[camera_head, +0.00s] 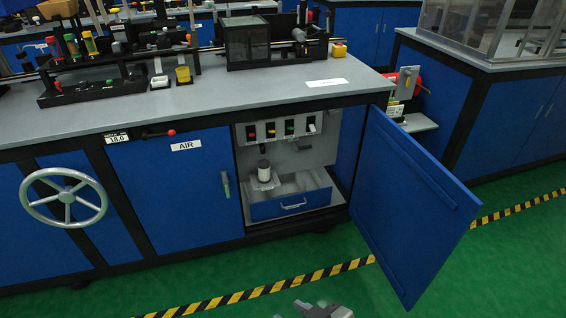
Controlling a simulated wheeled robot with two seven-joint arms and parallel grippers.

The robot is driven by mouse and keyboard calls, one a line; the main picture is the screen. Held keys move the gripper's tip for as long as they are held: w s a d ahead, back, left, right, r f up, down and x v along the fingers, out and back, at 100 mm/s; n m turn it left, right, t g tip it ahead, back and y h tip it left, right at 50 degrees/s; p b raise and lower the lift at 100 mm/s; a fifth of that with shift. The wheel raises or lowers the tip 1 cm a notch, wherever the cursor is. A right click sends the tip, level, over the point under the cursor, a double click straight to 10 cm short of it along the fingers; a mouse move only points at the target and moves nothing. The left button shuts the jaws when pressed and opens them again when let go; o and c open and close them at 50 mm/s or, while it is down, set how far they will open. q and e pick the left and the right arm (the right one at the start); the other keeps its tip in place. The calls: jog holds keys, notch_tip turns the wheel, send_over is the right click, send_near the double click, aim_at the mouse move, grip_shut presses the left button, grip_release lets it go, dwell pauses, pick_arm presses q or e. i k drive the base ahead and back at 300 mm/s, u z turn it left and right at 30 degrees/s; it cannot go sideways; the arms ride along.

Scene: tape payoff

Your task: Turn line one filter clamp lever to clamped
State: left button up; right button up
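The cabinet under the bench stands open. Inside it is a grey panel (325,150) with several small coloured knobs or levers in a row: red (251,133), yellow (271,130), green (290,127) and a pale one (311,124). A white-and-dark cylinder (264,171), perhaps a filter, stands below them on a pale bracket. I cannot tell which part is the line one clamp lever, nor its position. A grey piece of my arm, seemingly the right gripper (318,311), shows at the bottom edge, far from the cabinet. Its fingers are unclear. My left gripper is out of view.
The blue door (410,205) is swung out to the right. A blue drawer (291,205) sits low inside. A red-knobbed lever (160,133), an AIR label (186,146) and a handwheel (64,198) are on the front. Green floor (240,275) in front is clear.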

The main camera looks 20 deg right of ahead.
aim_at(294, 146)
jog(key=z, duration=0.7)
jog(key=i, duration=0.65)
jog(key=z, duration=0.7)
jog(key=i, duration=1)
jog(key=u, duration=0.8)
jog(key=i, duration=0.35)
jog(key=u, duration=0.3)
